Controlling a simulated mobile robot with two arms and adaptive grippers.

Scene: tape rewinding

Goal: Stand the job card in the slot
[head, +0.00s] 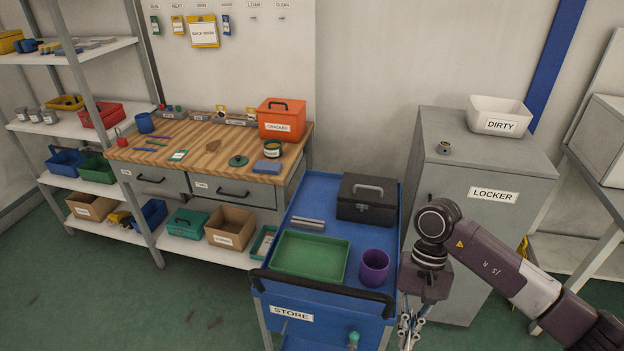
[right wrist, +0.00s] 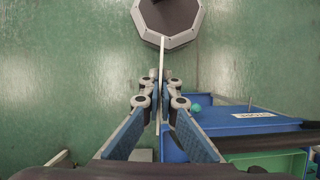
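My right gripper (head: 411,328) hangs low in front of the locker, just right of the blue cart. In the right wrist view its two fingers (right wrist: 160,98) are closed together around a thin pale strip, which looks like the job card (right wrist: 162,60) seen edge-on. Its face is hidden, and it sticks out past the fingertips. A grey grooved block (head: 307,224) lies on the cart top; I cannot tell for sure whether its groove is the slot. A small green-and-white card (head: 178,155) lies on the wooden bench. My left gripper is out of view.
The blue cart (head: 297,316) carries a green tray (head: 311,256), a purple cup (head: 374,267) and a black toolbox (head: 366,198). The grey locker (head: 484,163) stands behind my right arm. An octagonal object (right wrist: 167,17) stands on the floor. Green floor is clear at front left.

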